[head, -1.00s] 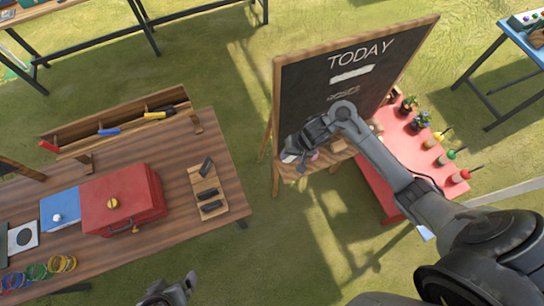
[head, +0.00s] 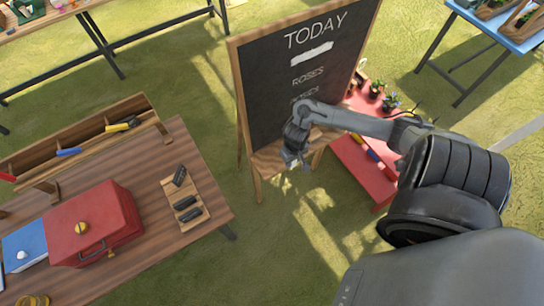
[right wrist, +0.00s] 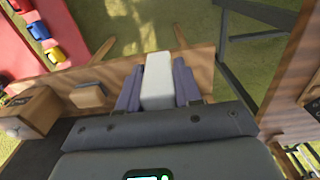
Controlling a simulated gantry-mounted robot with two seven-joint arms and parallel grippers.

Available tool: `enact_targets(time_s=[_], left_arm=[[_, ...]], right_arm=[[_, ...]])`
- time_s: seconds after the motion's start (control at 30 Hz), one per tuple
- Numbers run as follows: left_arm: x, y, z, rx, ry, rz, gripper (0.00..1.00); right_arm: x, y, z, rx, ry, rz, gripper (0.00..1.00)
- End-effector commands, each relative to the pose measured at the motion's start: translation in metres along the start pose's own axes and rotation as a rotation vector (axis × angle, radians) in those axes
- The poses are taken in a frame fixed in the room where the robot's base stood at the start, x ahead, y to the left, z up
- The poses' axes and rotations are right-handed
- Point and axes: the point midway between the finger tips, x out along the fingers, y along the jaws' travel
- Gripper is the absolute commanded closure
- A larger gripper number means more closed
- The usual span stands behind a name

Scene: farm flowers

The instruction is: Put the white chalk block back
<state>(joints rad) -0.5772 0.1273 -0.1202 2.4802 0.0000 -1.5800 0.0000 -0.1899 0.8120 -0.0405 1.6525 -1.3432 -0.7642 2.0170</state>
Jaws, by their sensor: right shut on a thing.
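The white chalk block (right wrist: 158,80) is a pale rectangular bar between the two dark fingers of my right gripper in the right wrist view. My right gripper (head: 295,164) is shut on it, at the front of the wooden ledge (head: 264,163) below the chalkboard (head: 290,90). The ledge also shows in the right wrist view (right wrist: 206,58), behind the block. I cannot tell whether the block touches the ledge. My left gripper is not in view.
A tan block (right wrist: 88,95) and a brown box (right wrist: 32,112) sit on the ledge, left of my gripper in the wrist view. A red stand (head: 362,170) with flower pots is behind the board. A wooden table (head: 150,225) with a red toolbox (head: 97,222) stands left.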

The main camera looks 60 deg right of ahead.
Motion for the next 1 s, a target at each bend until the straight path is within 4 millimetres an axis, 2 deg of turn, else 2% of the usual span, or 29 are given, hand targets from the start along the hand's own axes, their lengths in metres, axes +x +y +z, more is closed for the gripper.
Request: enact_targets(time_s=[0.3, 0.5, 0.73, 1.0], left_arm=[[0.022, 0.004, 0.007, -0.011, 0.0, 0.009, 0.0], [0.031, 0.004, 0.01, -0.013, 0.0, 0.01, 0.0], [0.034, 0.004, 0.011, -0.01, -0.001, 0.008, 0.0], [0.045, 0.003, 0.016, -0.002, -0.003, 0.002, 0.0]], right_arm=[[0.041, -0.019, -0.062, 0.003, 0.001, -0.002, 0.96], [0.056, -0.025, -0.088, 0.002, 0.0, -0.002, 0.96], [0.064, -0.028, -0.095, -0.001, -0.002, -0.001, 0.96], [0.095, -0.027, -0.095, 0.0, -0.001, 0.0, 0.96]])
